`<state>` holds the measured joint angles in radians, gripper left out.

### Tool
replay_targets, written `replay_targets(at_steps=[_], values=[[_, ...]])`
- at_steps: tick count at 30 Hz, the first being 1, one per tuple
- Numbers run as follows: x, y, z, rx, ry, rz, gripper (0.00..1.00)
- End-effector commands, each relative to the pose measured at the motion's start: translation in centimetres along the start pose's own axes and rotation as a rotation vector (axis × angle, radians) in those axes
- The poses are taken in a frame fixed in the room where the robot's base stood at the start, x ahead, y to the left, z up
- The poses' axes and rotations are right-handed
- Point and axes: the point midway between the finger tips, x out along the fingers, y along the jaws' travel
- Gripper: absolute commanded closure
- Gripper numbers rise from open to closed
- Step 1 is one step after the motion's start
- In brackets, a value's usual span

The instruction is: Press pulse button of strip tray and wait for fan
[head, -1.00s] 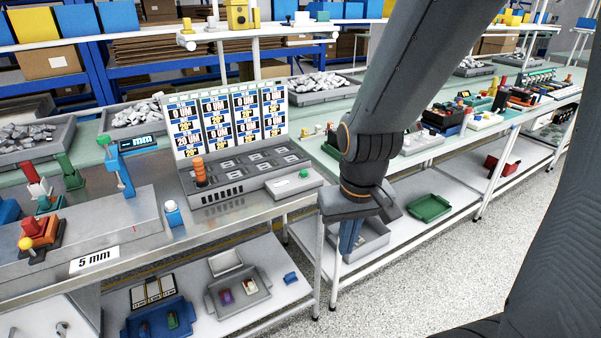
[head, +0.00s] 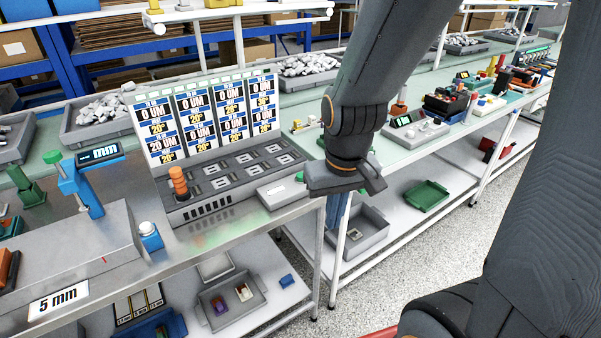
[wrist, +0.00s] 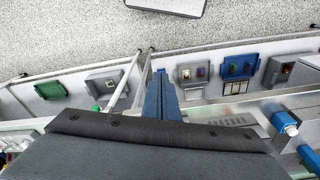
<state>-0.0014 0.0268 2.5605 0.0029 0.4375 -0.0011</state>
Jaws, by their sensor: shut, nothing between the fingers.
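The grey strip tray (head: 213,203) stands on the metal table, with rows of slots, an orange stacked post (head: 178,183) and an upright display panel (head: 207,117) behind. In the wrist view the shut, empty fingers (wrist: 162,85) stick out past my dark wrist housing, over the gap between the benches. I cannot make out a fan.
A blue clamp-like stand (head: 83,190) and a blue-and-white knob (head: 150,237) stand left of the tray. Lower shelves hold a grey bin (head: 365,232) and a green tray (head: 427,196). Another bench with parts (head: 450,105) runs to the right. Bare floor lies in front.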

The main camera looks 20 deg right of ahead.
Motion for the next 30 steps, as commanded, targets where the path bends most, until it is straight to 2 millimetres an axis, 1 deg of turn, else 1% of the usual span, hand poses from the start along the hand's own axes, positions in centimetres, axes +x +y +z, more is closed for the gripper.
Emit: replay_targets(at_steps=[2,4,5,7,8,11,12,13,15,18,21,23,27,30], values=[[0.0,0.1,-0.2,-0.006,0.004,0.003,1.00],[-0.2,0.6,-1.1,-0.031,0.022,0.014,1.00],[-0.3,0.9,-1.7,-0.050,0.037,0.022,1.00],[-0.6,1.9,-3.8,-0.122,0.083,0.048,1.00],[-0.8,2.4,-5.1,-0.162,0.110,0.061,1.00],[-1.6,4.1,-10.2,-0.342,0.225,0.109,1.00],[-1.9,4.6,-12.6,-0.431,0.279,0.125,1.00],[-2.1,4.8,-14.3,-0.503,0.320,0.134,1.00],[-2.5,4.8,-17.8,-0.661,0.413,0.142,1.00],[-2.8,4.0,-21.3,-0.868,0.532,0.129,1.00],[-2.9,2.8,-23.3,-1.033,0.628,0.100,1.00],[-2.9,2.2,-23.9,-1.105,0.673,0.082,1.00],[-2.9,1.1,-24.4,-1.204,0.734,0.050,1.00],[-2.8,0.8,-24.5,-1.226,0.748,0.043,1.00]])
